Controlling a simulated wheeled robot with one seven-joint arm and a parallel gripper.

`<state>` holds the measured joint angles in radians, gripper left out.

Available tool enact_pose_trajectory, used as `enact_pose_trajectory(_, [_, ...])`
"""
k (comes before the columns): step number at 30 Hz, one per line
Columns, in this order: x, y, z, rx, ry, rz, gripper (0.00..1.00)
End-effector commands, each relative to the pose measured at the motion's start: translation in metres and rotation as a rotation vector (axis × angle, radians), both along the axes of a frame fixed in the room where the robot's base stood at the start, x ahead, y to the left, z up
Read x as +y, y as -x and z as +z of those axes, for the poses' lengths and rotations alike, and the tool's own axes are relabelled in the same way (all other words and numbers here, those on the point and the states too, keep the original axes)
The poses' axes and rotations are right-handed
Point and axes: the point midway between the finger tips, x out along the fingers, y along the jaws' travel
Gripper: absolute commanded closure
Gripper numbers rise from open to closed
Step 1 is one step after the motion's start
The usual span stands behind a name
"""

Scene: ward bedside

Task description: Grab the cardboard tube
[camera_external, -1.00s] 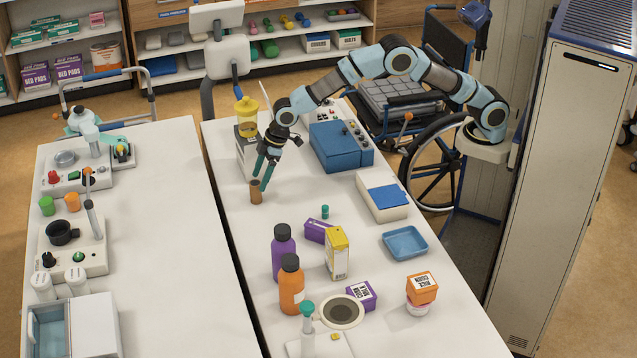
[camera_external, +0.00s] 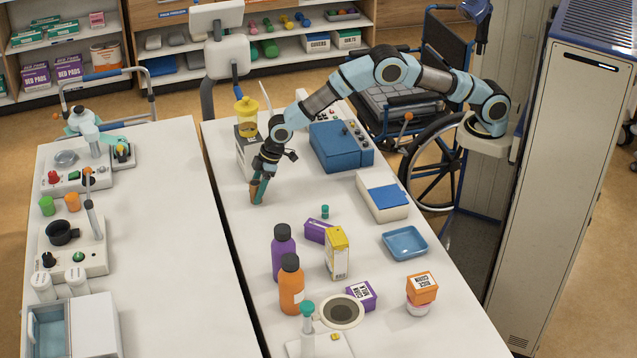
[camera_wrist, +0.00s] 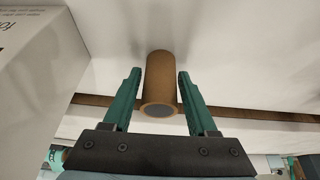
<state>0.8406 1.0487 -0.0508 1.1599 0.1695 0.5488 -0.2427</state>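The cardboard tube (camera_external: 253,191) is a small brown cylinder standing upright on the white table, near its left edge. In the wrist view the tube (camera_wrist: 160,80) lies between the two green fingers, with its open end toward the camera. My gripper (camera_external: 258,190) is lowered around the tube from above. In the wrist view my gripper (camera_wrist: 158,88) is open, with a narrow gap on each side of the tube. The fingers partly hide the tube in the external view.
A white box (camera_external: 247,150) with a yellow-lidded container on it stands just behind my gripper; its side fills the left of the wrist view (camera_wrist: 40,75). A blue device (camera_external: 338,147) is to the right.

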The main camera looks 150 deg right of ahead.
Motion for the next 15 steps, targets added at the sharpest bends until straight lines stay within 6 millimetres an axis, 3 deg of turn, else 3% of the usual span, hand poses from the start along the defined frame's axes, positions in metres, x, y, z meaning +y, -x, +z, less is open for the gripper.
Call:
enact_pose_trajectory(2, [0.0, 0.0, 0.0001, 0.0, 0.0, 0.0, 0.52])
enact_pose_trajectory(15, [0.0001, 0.0001, 0.0002, 0.0, 0.0, 0.0, 1.0])
